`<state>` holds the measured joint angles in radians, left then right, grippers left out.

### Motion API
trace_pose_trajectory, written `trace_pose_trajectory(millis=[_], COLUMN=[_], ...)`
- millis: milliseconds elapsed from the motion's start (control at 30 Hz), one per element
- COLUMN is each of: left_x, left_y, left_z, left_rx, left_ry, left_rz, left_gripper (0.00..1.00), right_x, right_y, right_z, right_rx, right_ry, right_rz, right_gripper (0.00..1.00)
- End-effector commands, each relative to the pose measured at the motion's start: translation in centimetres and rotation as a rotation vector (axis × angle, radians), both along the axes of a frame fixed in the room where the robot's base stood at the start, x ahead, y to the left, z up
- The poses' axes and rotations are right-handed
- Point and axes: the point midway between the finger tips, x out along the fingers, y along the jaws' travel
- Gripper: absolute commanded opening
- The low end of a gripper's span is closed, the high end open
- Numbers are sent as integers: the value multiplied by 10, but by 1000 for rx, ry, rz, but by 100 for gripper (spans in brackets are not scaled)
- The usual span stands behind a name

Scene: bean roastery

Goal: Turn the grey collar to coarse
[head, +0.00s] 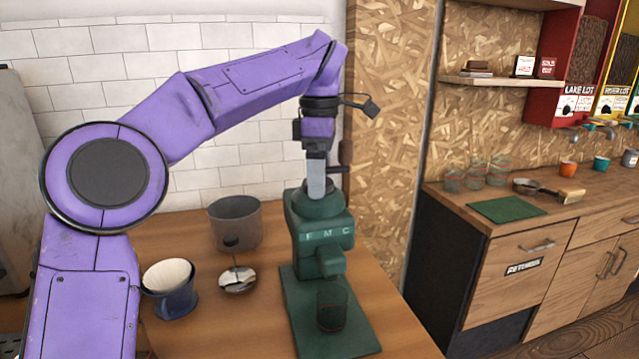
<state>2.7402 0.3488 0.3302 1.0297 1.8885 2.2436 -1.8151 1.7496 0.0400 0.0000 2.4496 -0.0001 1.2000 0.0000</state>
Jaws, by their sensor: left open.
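A dark green grinder (322,235) stands upright on the wooden table, with the letters F M C on its front. A dark see-through cup (331,308) stands on its green base (300,318), under the spout. My left gripper (316,192) points down at the grinder's top. It is open, with its light grey finger in front of the top part, touching or very near it. The grey collar cannot be told apart there; the gripper covers part of that area. My right gripper is not in view.
A wooden post wall (388,130) stands close behind right. Another counter (455,203) at right holds glasses and a green mat (507,209).

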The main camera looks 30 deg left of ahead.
Motion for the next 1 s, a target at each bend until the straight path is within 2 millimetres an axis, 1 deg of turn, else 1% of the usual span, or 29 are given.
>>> trace_pose_trajectory(millis=[200,233,267,300,400,767,1000], left_x=[0,0,0,0,0,0,0], left_y=[0,0,0,0,0,0,0], left_z=[0,0,0,0,0,1,2], left_rx=[0,0,0,0,0,-2,0], left_ry=[-1,-1,-1,-1,-1,-1,0], left_rz=[0,0,-1,-1,-1,34,170], left_gripper=[90,87,77,64,34,34,34], right_x=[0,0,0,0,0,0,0], right_y=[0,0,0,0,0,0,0], right_z=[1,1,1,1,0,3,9], right_rx=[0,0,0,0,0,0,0], right_ry=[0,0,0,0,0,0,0], right_rz=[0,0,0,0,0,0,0], right_gripper=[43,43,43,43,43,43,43])
